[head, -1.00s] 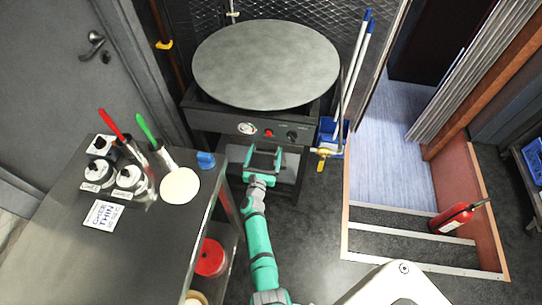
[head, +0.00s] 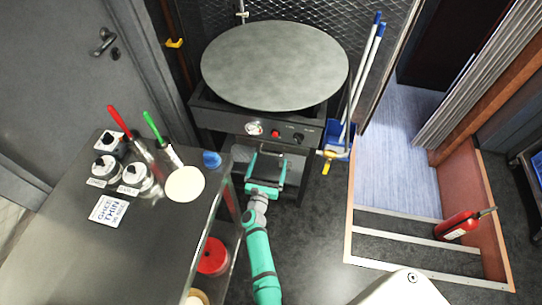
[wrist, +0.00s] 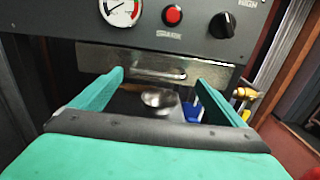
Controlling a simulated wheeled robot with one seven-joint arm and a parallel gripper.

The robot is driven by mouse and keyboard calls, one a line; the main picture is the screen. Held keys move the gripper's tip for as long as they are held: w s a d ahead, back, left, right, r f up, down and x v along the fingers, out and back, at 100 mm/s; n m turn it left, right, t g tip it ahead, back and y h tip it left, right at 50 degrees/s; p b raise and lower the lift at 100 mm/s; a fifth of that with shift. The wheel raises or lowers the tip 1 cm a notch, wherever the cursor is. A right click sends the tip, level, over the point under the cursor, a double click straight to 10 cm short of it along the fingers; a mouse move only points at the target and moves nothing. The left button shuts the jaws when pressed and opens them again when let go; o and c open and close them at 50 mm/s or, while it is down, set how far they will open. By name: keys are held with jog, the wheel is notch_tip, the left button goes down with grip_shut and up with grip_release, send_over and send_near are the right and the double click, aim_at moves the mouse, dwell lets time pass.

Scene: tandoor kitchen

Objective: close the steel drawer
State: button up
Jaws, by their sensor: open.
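The steel drawer (head: 241,153) is under the control panel of the black griddle stand; in the head view my gripper covers much of it. In the wrist view its steel front (wrist: 107,62) and bar handle (wrist: 160,73) show straight ahead, beyond my fingers. How far the drawer stands out is hard to tell. My teal gripper (head: 267,160) is open and empty in front of the drawer, fingers pointing at it. In the wrist view the gripper (wrist: 158,82) has its fingers on either side of the handle, seemingly apart from it.
A round griddle plate (head: 275,65) tops the stand. A steel counter (head: 150,240) with jars stands close on the left. A blue dustpan (head: 338,135) and long handles lean right of the stand. A shiny metal bowl (wrist: 158,98) shows below the drawer handle. Steps and a red extinguisher (head: 458,224) are right.

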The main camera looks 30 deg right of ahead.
jog(key=shift+v, duration=2.7)
jog(key=s+a+r+n+t+y, duration=0.2)
jog(key=s+a+r+n+y, duration=0.15)
jog(key=s+a+n, duration=0.65)
jog(key=s+a+r+n+t+y, duration=0.2)
jog(key=s+a+n+y, duration=0.2)
jog(key=s+a+n, duration=0.65)
jog(key=s+a+r+n+y, duration=0.2)
jog(key=s+r+n, duration=0.5)
jog(key=n, duration=0.5)
jog(key=s+a+r+n+g+y, duration=0.1)
jog(key=s+a+r+n+y, duration=0.2)
jog(key=n, duration=0.9)
jog(key=shift+s+a+r, duration=1.2)
jog(key=shift+s+r, duration=1.2)
jog(key=shift+r, duration=0.5)
jog(key=shift+n, duration=0.25)
